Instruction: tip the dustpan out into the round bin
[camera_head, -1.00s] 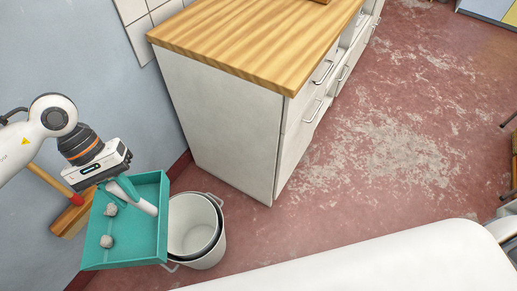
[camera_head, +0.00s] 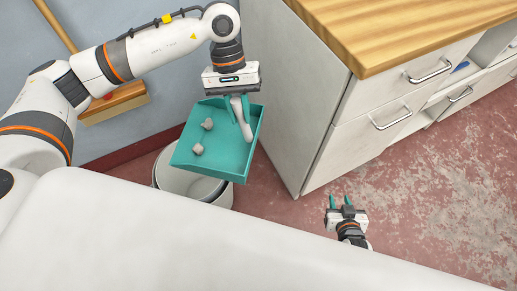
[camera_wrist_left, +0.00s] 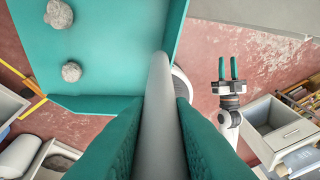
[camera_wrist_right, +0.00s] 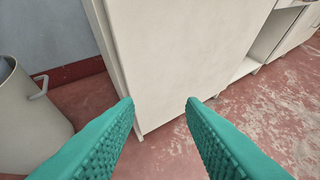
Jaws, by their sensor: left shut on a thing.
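The teal dustpan (camera_head: 222,154) is held up over the round bin (camera_head: 168,181), covering much of the bin's opening. Two grey lumps (camera_head: 202,137) lie in the pan. My left gripper (camera_head: 240,101) is shut on the dustpan's white handle (camera_head: 243,119); the handle runs between the fingers in the left wrist view (camera_wrist_left: 160,110). The pan and lumps also show at that view's upper left. My right gripper (camera_head: 342,207) is open and empty, low over the floor right of the bin. The pale bin (camera_wrist_right: 25,120) shows at the left of the right wrist view.
A white cabinet with a wooden top (camera_head: 400,30) stands right of the dustpan, its side close to it. A broom (camera_head: 112,103) leans at the wall on the left. Red worn floor (camera_head: 420,210) is open at the right.

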